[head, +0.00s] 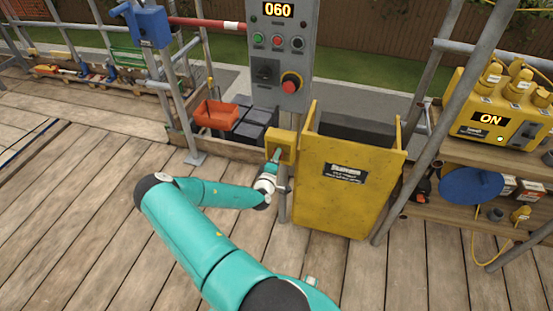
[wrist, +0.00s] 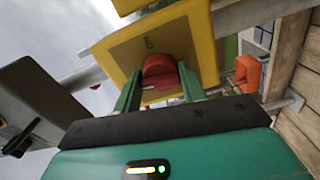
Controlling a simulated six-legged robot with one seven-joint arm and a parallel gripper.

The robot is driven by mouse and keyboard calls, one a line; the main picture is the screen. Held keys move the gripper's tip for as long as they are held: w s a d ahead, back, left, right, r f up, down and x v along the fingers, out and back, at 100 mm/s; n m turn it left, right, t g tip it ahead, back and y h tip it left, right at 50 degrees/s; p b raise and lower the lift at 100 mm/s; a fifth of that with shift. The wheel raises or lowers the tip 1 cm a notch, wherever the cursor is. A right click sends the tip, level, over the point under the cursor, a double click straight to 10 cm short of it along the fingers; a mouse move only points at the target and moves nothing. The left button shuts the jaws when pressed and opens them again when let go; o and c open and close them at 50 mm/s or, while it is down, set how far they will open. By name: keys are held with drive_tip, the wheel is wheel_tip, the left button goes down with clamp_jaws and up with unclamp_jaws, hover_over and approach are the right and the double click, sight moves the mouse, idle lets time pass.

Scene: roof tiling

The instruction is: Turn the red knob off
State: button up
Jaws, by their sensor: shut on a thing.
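The red knob (wrist: 158,66) is on the face of a yellow box (wrist: 190,30), with small dark lettering beside it in the wrist view. My gripper (wrist: 160,78) has one green finger on each side of the knob and is shut on it. In the head view the yellow box (head: 288,140) is on a post below the grey control panel, and my gripper (head: 273,168) reaches up to its front. The knob is mostly hidden there by the gripper. The pointing direction of the knob is hard to read.
A grey panel (head: 283,50) above shows 060 and has buttons and a red emergency stop (head: 290,84). A yellow hopper (head: 340,190) stands close to the right of the box. A yellow unit (head: 503,110) reading ON sits on a shelf at right. Deck boards are clear at left.

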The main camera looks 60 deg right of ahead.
drive_tip(key=shift+s+n, duration=0.1)
drive_tip(key=shift+n, duration=0.7)
drive_tip(key=o, duration=1)
drive_tip(key=shift+c, duration=0.2)
drive_tip(key=s+a, duration=0.2)
drive_tip(key=a, duration=1.1)
drive_tip(key=shift+a, duration=0.35)
